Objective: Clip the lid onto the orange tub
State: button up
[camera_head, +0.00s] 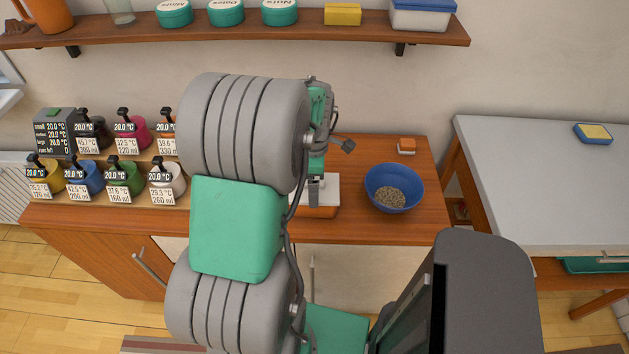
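An orange tub (316,212) stands on the wooden counter, partly hidden behind my arm. A pale, flat top (329,190), which looks like the lid, lies over it. I cannot tell whether it is clipped down. My gripper (315,198) points down at this pale top, its fingers at or just above it. The fingers look narrow and close together, but the view does not show whether they are open, shut or touching.
A blue bowl (394,188) with grainy contents stands right of the tub. Several labelled jars, including a green one (124,178), stand at left. A shelf (300,27) runs above. A grey-topped table (540,170) is at right.

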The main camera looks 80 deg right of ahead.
jog(key=shift+f, duration=0.5)
jog(key=o, duration=1)
jog(key=shift+c, duration=0.2)
notch_tip(320, 180, up, 7)
jog(key=p, duration=0.4)
